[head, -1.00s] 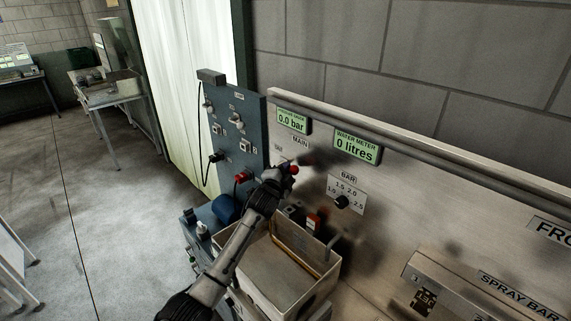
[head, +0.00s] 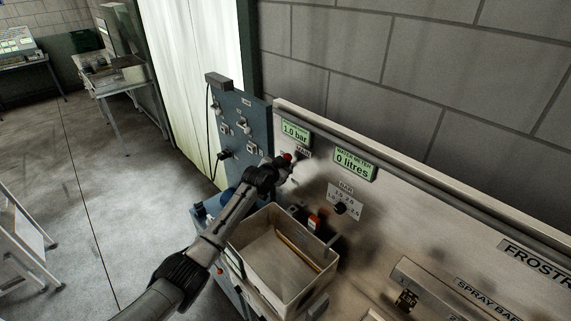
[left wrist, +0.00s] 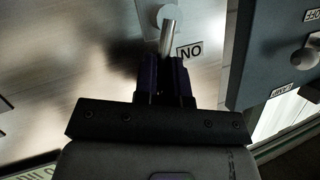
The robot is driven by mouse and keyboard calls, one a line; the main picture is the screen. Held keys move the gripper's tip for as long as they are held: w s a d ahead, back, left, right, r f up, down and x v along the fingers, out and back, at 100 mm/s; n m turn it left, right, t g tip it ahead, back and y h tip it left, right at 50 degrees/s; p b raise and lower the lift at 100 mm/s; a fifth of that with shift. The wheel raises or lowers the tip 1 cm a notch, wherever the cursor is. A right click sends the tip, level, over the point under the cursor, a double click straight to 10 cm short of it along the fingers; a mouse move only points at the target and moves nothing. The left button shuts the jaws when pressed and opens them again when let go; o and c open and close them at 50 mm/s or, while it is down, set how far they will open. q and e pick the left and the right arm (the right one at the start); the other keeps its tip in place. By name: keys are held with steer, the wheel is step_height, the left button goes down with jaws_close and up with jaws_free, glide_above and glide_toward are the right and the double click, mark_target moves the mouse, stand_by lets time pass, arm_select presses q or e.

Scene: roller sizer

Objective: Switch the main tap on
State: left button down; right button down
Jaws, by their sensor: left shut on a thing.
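The lever points beside an ON label (left wrist: 190,51), which appears upside down. The fingers hide the lever's end in that view. The pressure gauge (head: 296,132) reads 1.0 bar. My right gripper is not in view.
The water meter (head: 354,163) reads 0 litres.

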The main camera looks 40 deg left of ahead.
arm_select(q)
steer(key=shift+a+r+n+g+h, duration=0.1)
steer(key=shift+a+n+g+h, duration=0.3)
steer(key=shift+n, duration=0.4)
steer(key=shift+a, duration=0.1)
steer(key=c, duration=1.2)
jaws_free()
steer(key=shift+w, duration=0.1)
steer(key=b+v, duration=0.2)
steer(key=v, duration=1.1)
steer(key=shift+s+a, duration=0.1)
steer(key=shift+s, duration=0.35)
steer(key=shift+r, duration=0.1)
